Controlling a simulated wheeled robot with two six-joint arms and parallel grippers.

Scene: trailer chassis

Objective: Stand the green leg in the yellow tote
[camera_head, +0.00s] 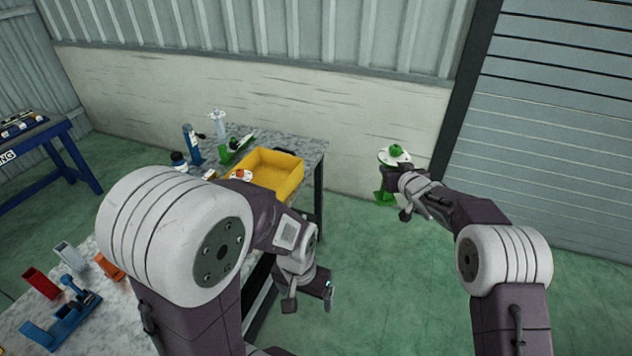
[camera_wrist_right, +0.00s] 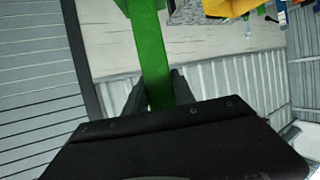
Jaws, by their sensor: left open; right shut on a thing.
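The green leg (camera_head: 384,198) is held in my right gripper, clear of the table, to the right of the yellow tote. It has a white round plate near its top and looks roughly upright in the head view. In the right wrist view its green bar (camera_wrist_right: 150,45) runs between the fingers of my right gripper (camera_wrist_right: 158,95), which is shut on it. The yellow tote (camera_head: 291,186) sits on the far speckled table; its near left side is partly hidden by my left arm. My left gripper (camera_head: 309,299) is open and empty, low in front of the table.
A red-topped part with a white plate (camera_head: 241,175) is at the tote's near left edge. A blue jack (camera_head: 192,144), a white jack (camera_head: 218,122) and a green part (camera_head: 228,156) stand left of the tote. Open floor lies right of the table.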

